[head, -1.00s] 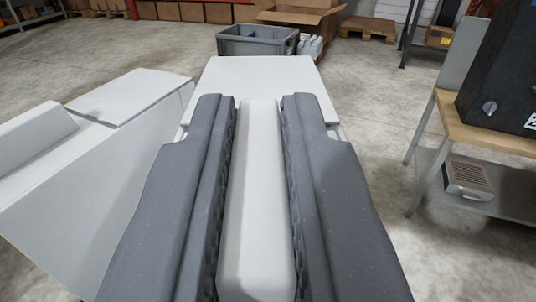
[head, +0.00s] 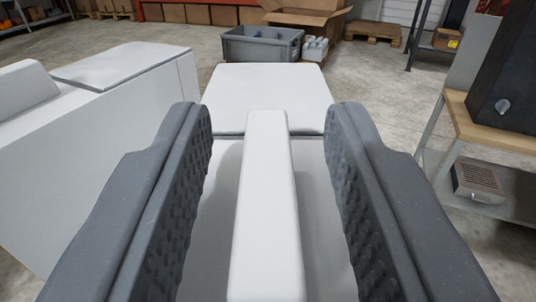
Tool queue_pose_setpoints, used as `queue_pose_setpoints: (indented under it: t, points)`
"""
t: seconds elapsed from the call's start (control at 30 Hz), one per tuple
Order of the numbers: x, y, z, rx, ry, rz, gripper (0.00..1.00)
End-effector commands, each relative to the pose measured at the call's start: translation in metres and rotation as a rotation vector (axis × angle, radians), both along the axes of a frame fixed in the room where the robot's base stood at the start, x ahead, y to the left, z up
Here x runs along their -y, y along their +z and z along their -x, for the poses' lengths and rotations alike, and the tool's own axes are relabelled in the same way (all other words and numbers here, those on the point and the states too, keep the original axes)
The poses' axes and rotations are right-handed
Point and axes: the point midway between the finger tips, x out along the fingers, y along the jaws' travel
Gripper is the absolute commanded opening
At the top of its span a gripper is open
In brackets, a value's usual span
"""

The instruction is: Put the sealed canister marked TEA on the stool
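My gripper (head: 268,112) is open, its two grey fingers with bumpy pads wide apart. Between them lies a long plain white bar (head: 267,205), on a white body with a flat white panel (head: 267,92) at its far end. Gaps show between the bar and both pads. No lettering shows on the bar, and I cannot tell whether it is a handle or another part. I see no canister marked TEA and nothing that I can make out as the stool.
A similar white unit (head: 120,130) stands close on the left. On the right, a wood-topped bench (head: 475,122) holds a dark box (head: 512,85) with a knob. Behind are a grey bin (head: 260,47), white jugs (head: 314,49) and a cardboard box (head: 305,16). Bare floor lies between.

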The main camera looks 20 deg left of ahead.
Motion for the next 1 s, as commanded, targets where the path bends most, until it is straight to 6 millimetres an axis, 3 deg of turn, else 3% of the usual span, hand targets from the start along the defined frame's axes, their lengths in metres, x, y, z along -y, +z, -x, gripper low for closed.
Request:
queue_pose_setpoints:
  t: [0.27, 1.0]
  points:
    - [0.005, 0.001, 0.01, 0.001, -0.001, -0.001, 0.34]
    - [0.037, 0.0, 0.1, -0.002, 0.001, 0.0, 0.34]
